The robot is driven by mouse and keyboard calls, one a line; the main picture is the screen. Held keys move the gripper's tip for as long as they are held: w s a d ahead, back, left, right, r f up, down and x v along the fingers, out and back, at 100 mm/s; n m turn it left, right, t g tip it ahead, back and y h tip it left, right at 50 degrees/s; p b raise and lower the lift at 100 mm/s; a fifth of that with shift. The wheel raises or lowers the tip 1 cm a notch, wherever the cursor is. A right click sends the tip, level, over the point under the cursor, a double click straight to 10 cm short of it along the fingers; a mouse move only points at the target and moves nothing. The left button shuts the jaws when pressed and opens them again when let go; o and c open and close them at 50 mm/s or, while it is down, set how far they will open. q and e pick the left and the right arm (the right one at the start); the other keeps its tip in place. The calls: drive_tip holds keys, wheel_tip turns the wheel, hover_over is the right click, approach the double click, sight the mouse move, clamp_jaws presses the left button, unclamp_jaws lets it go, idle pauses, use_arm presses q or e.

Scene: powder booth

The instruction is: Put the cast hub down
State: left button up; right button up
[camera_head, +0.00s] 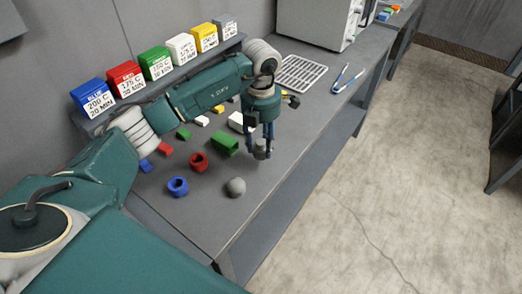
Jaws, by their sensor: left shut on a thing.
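My left gripper (262,147) points down over the right part of the grey bench (215,213), near its front edge. It is shut on a small grey piece, which I take for the cast hub (261,154). The fingers partly hide the hub. I cannot tell whether its underside touches the bench top. A grey rounded piece (236,187) sits on the bench nearer to me. My right gripper is not in view.
A blue ring (178,186), a red ring (198,162) and a green block (225,144) stand nearby. Labelled coloured boxes (125,79) line the shelf behind. A white rack (301,73) and blue-handled tongs (346,79) lie at the far end. Bench top between rounded piece and gripper is clear.

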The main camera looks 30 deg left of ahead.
sight(261, 151)
use_arm(q)
wheel_tip(261, 151, down, 4)
drive_tip(key=shift+r+p, duration=0.25)
drive_tip(key=shift+p, duration=0.25)
drive_tip(key=shift+f, duration=0.35)
drive_tip(key=shift+f, duration=0.2)
drive_tip(key=o, duration=1.3)
drive_tip(key=shift+r, duration=0.1)
drive_tip(key=shift+o, duration=0.2)
drive_tip(key=shift+r, duration=0.1)
